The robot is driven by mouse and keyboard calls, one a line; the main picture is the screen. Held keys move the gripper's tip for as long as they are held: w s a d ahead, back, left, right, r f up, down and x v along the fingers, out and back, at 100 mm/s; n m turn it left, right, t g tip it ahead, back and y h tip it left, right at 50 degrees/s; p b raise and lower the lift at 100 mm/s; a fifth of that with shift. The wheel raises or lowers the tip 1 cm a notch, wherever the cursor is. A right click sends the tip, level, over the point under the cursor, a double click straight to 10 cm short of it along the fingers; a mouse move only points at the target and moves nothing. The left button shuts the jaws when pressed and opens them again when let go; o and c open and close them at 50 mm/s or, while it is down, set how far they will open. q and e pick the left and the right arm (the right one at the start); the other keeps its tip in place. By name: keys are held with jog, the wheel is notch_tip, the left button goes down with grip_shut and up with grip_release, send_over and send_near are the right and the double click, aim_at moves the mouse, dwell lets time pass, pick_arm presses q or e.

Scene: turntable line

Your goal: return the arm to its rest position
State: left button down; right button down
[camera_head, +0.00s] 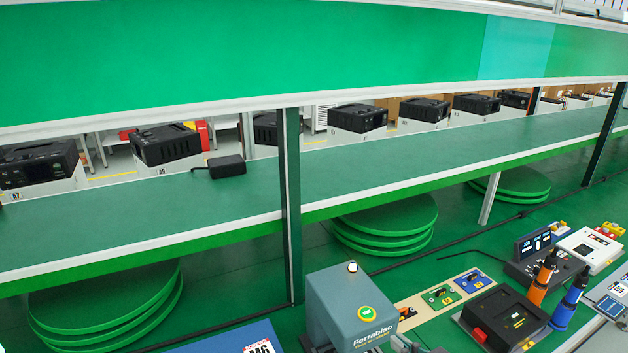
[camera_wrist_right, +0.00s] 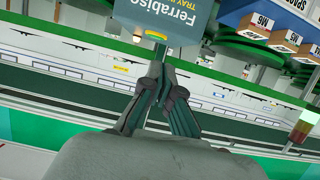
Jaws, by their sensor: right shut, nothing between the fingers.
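My right gripper (camera_wrist_right: 166,82) shows in the right wrist view with its dark fingers together and nothing between them. It appears empty, in front of the grey Ferrabiso box (camera_wrist_right: 165,22), which is upside down in that view. I cannot tell the gap between them. In the head view only a small part of what seems to be my right gripper (camera_head: 404,344) shows at the bottom edge, beside the Ferrabiso box (camera_head: 350,308). My left gripper is in neither view.
A long green shelf (camera_head: 400,175) crosses the head view, with a black adapter (camera_head: 227,167) on it. A dark post (camera_head: 290,205) stands in front. Orange (camera_head: 542,278) and blue (camera_head: 570,300) tools stand at lower right, by a black device (camera_head: 505,318). Green discs (camera_head: 385,225) lie below.

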jog(key=s+f+m+g+h, duration=0.1)
jog(key=s+f+g+h, duration=0.1)
jog(key=s+f+g, duration=0.65)
jog(key=s+f+m+g+h, duration=0.1)
jog(key=s+f+g+h, duration=0.3)
jog(key=s, duration=1)
notch_tip(320, 180, down, 29)
jog(key=t+y+b, duration=0.1)
jog(key=b, duration=0.2)
jog(key=s+d+f+b, duration=0.3)
jog(key=s+f, duration=1.4)
jog(key=f, duration=0.2)
jog(key=shift+s+f+g, duration=0.25)
jog(key=shift+f+g, duration=0.15)
jog(key=shift+g, duration=0.05)
